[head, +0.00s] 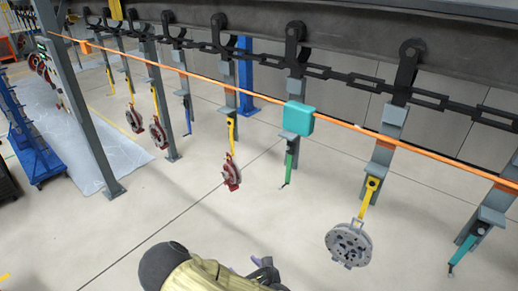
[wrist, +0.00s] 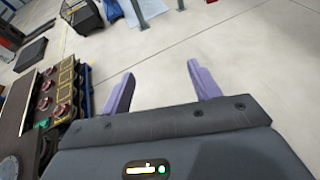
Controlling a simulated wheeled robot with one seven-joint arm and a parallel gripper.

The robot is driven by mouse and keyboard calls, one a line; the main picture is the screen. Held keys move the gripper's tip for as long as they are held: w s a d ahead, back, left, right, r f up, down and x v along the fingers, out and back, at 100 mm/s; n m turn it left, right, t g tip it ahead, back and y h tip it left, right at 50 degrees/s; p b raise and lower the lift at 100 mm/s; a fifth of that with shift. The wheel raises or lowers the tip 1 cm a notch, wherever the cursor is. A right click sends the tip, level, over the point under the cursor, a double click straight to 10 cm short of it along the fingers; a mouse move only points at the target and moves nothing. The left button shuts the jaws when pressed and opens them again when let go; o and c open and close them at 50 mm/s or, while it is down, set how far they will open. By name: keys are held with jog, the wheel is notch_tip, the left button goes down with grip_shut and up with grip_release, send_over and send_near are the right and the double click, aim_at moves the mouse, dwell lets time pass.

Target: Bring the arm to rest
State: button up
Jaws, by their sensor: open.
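My gripper (wrist: 157,88) shows in the wrist view with its two purple fingers apart and nothing between them. Bare floor lies beyond the fingertips. A round grey metal part (head: 349,244) hangs from a yellow hook (head: 369,192) on the conveyor, to the right of my arm. A red part (head: 231,175) hangs from another yellow hook nearer the middle.
An overhead chain (head: 340,77) with an orange rail (head: 240,89) crosses the head view. Green and teal hooks hang empty. A grey post (head: 85,120) and blue cart (head: 35,150) stand left. In the wrist view, a rack of red parts (wrist: 55,95) is close on the left.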

jog(key=w+d+f+m+h+b, duration=0.1)
jog(key=w+d+m+h+b, duration=0.15)
jog(key=m, duration=0.35)
jog(key=w+d+f+m+g+h+b, duration=0.1)
jog(key=d+m+h, duration=0.1)
jog(key=d+m, duration=0.3)
jog(key=w+d+f+m+h+b, duration=0.1)
jog(key=d+m+h+b, duration=0.1)
jog(key=m, duration=0.5)
jog(key=s+d+r+m+g+b, duration=0.2)
jog(key=s+d+m+b, duration=0.1)
jog(key=m, duration=0.5)
jog(key=s+d+r+m+g+b, duration=0.2)
jog(key=s+m, duration=0.3)
jog(key=m, duration=0.3)
jog(key=s+d+r+m+g+h+b, duration=0.1)
jog(key=s+d+r+m+g+b, duration=0.1)
jog(key=m, duration=0.6)
jog(key=s+d+g+b, duration=0.1)
jog(key=s+d+b, duration=0.1)
jog(key=shift+s+d+r+m, duration=0.25)
jog(key=shift+s+d+m, duration=0.05)
jog(key=shift+s+d, duration=0.1)
jog(key=shift+a, duration=0.1)
jog(key=shift+s+d, duration=0.15)
jog(key=shift+d, duration=0.05)
